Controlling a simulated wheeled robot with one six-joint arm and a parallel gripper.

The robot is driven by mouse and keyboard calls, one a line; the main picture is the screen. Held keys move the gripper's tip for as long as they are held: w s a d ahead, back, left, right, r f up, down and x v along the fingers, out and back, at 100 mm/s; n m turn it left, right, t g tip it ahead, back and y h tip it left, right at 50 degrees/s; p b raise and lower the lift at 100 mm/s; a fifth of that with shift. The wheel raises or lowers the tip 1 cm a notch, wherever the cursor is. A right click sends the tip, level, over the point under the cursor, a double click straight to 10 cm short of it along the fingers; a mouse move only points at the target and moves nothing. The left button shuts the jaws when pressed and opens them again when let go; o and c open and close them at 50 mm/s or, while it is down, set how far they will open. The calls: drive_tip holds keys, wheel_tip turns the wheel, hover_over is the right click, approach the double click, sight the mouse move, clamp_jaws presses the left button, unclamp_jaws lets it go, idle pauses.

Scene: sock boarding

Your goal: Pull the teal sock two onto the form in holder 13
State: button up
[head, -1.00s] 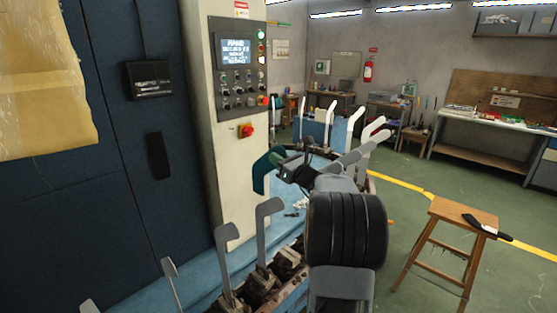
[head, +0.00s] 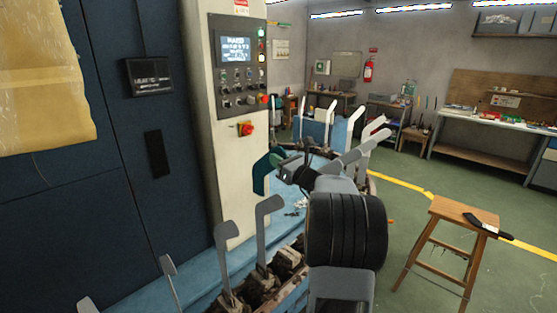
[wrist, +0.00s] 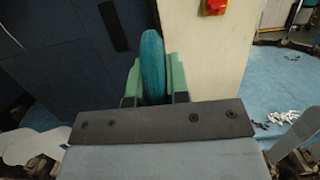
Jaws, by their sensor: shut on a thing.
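The teal sock (head: 261,173) hangs from my gripper (head: 279,162) in front of the white control column. In the wrist view the sock (wrist: 152,66) stands upright between the two green fingers of my gripper (wrist: 153,82), which are shut on it. Grey flat forms stand in holders along the machine's edge. The nearest full ones are a form (head: 265,228) and another form (head: 224,258) to its left, both bare. I cannot read any holder number, so I cannot tell which is holder 13.
The control column (head: 235,160) with a red stop knob (head: 245,129) stands just behind the sock. Several pale forms (head: 331,112) stand at the back. A wooden stool (head: 462,212) is at right. White scraps (wrist: 286,118) lie on the blue deck.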

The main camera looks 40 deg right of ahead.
sight(279, 204)
drive_tip(key=shift+f+b, duration=7.55)
drive_tip(key=shift+f, duration=1.15)
drive_tip(key=o, duration=0.8)
drive_tip(key=shift+r, duration=0.1)
drive_tip(key=shift+s, duration=0.1)
